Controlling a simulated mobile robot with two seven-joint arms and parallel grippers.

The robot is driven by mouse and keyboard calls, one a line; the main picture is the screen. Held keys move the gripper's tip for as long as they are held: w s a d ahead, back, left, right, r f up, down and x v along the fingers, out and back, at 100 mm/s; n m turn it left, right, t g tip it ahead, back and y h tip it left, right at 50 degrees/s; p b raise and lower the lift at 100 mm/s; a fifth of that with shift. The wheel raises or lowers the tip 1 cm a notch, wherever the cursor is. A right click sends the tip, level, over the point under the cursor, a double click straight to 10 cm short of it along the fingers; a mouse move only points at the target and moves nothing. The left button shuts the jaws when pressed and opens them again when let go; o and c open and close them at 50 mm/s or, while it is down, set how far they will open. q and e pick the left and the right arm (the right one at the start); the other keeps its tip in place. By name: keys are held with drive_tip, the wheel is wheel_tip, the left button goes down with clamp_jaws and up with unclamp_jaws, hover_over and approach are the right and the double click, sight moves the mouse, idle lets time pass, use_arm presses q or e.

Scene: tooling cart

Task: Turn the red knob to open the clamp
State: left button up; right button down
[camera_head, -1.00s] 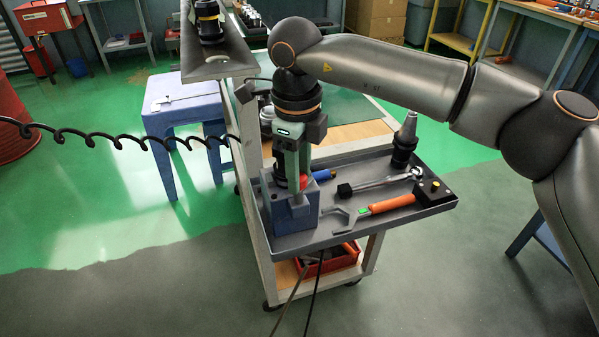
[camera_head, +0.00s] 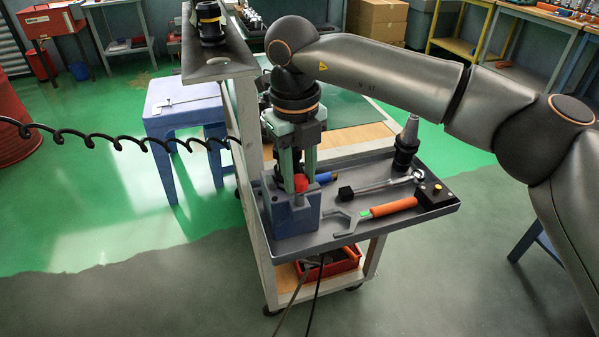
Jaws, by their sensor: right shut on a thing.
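The red knob (camera_head: 300,183) sits at the top of the blue-grey clamp block (camera_head: 292,218), which stands on the left end of the grey cart tray (camera_head: 340,229). My right gripper (camera_head: 299,180) reaches down from above with its green fingers on either side of the knob. It is shut on the knob, and the fingers partly hide it. I cannot tell how far the clamp is open. My left gripper is not in view.
A blue stool (camera_head: 185,105) stands left of the cart. A black coiled cable (camera_head: 100,142) hangs across the left.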

sight(297, 180)
drive_tip(key=shift+w+r, duration=0.1)
drive_tip(key=shift+r, duration=0.05)
drive_tip(key=c, duration=0.8)
unclamp_jaws()
use_arm(q)
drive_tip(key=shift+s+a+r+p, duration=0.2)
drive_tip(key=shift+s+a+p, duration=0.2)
drive_tip(key=shift+p, duration=0.25)
use_arm(e)
drive_tip(key=r, duration=1.2)
drive_tip(key=shift+s+a+r, duration=0.2)
